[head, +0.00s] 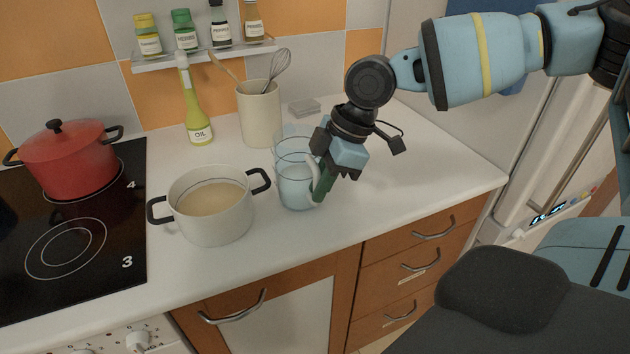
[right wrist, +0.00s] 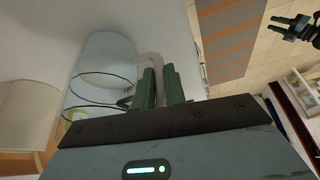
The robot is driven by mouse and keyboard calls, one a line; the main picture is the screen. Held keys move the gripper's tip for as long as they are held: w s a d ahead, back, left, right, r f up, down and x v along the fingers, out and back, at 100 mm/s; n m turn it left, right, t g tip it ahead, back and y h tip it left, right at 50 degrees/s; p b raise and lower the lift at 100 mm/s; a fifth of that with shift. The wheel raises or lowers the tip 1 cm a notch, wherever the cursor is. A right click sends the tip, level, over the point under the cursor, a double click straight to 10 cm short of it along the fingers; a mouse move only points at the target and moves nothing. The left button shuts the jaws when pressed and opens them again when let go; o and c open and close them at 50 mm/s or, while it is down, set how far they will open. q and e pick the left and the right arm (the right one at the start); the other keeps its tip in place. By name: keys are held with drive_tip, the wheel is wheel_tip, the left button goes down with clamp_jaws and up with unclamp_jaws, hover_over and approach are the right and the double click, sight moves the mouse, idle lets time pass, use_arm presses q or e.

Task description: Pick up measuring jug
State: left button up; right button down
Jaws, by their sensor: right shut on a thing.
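The measuring jug (head: 294,190) is clear, with a pale handle, and stands upright on the white counter, right of the cream pot. In the right wrist view the jug (right wrist: 100,65) shows dark rings and its curved handle. My right gripper (head: 322,182) reaches down from the upper right, and its green fingers are shut on the handle. The fingers also show in the right wrist view (right wrist: 160,88), one on each side of the handle. My left gripper (right wrist: 287,29) shows small at the upper right of the right wrist view, fingers apart and empty.
A cream pot (head: 212,222) of tan liquid stands close left of the jug. Behind are a utensil crock (head: 260,118) and an oil bottle (head: 198,120). A red pot (head: 70,160) sits on the black hob (head: 70,265). The counter right of the jug is clear.

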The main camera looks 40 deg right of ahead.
wheel_tip(320, 180, up, 18)
drive_tip(key=shift+f+p, duration=0.15)
drive_tip(key=shift+p, duration=0.15)
